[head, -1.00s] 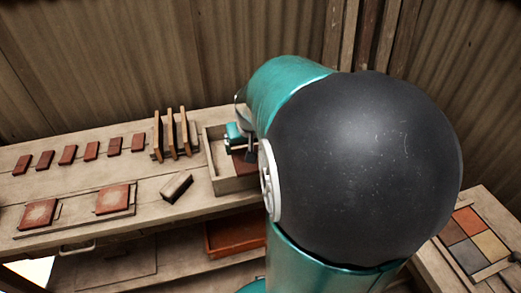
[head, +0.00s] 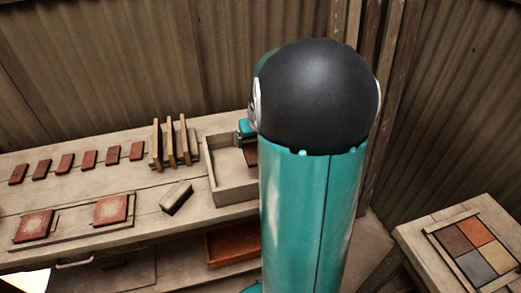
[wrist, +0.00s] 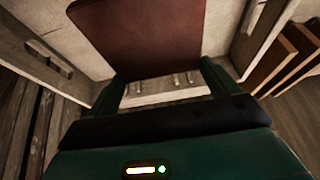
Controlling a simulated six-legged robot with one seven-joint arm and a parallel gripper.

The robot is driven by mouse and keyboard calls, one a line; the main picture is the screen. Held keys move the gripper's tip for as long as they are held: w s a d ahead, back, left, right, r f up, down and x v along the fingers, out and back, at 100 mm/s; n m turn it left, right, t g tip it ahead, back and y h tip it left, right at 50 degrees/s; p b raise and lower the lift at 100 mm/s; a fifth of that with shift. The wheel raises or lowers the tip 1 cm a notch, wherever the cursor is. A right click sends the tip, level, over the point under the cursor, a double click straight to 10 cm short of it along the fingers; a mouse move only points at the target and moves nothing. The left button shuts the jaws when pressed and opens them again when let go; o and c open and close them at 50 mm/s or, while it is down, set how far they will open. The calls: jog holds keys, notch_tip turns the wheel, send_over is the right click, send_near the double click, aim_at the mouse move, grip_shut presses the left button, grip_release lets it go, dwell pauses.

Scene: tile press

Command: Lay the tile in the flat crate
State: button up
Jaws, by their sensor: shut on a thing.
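The tile (wrist: 140,35) is a flat reddish-brown slab. In the wrist view my gripper (wrist: 163,82) is shut on it, with one finger at each side. The flat crate (head: 236,192) is a shallow pale wooden box on the bench in the head view. The crate's pale walls (wrist: 238,35) also show around the tile in the wrist view. In the head view the tile's edge (head: 251,157) shows at the crate's right side, and my arm hides the rest. I cannot tell whether the tile touches the crate floor.
Upright wooden slats (head: 171,140) stand just left of the crate. A loose block (head: 176,196), two square tiles on boards (head: 111,209) and a row of small red tiles (head: 89,159) lie farther left. An orange tray (head: 233,246) sits below. A table with coloured tiles (head: 471,238) stands right.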

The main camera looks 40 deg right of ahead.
jog(key=d+f, duration=0.1)
jog(key=f, duration=0.1)
jog(key=w+d+f, duration=0.2)
jog(key=d+f, duration=0.1)
jog(key=shift+w+f, duration=0.2)
jog(key=shift+f, duration=0.1)
jog(key=shift+d+f, duration=0.2)
jog(key=shift+f, duration=1.5)
jog(key=shift+w, duration=0.1)
jog(key=o, duration=0.9)
jog(key=shift+f, duration=0.15)
jog(key=shift+o, duration=0.2)
